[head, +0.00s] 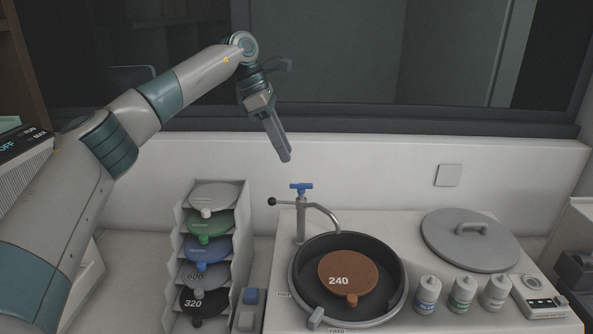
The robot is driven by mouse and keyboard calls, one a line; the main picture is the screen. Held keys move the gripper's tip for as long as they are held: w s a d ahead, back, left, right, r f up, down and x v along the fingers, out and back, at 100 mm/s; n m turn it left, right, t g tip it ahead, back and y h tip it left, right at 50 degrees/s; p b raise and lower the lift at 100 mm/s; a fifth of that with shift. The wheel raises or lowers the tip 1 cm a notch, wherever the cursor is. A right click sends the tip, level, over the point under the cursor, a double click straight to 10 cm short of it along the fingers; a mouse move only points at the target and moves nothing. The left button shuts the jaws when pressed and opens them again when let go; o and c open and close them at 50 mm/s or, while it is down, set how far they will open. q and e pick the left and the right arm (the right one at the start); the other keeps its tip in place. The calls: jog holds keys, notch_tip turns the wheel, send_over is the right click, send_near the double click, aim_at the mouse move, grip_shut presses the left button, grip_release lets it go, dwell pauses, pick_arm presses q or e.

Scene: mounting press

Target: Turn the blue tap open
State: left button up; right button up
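The blue tap (301,187) is a small T-shaped handle on top of a grey metal post. It stands at the back left of the round black basin, with its bar lying roughly left to right in the picture. A curved spout runs from the post towards the basin. My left gripper (287,158) hangs above the tap and slightly left in the picture, fingers pointing down. It looks apart from the handle. Its fingers overlap in this view, so I cannot tell whether they are open or shut. My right gripper is not in view.
A black-ball lever (271,202) sticks out left of the post. The black basin (390,300) holds a brown disc marked 240 (348,272). A grey lid (470,240) and several bottles stand right. A rack (180,235) of coloured discs stands left. A wall is behind.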

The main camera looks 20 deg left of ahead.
aim_at(301, 188)
pick_arm(q)
jog(key=p+x, duration=0.3)
jog(key=x, duration=0.4)
jog(key=shift+d+f, duration=0.25)
jog(key=shift+f, duration=0.05)
jog(key=shift+w+d+f+p, duration=0.1)
jog(key=shift+d+f+p, duration=0.05)
jog(key=shift+f+p, duration=0.3)
grip_shut()
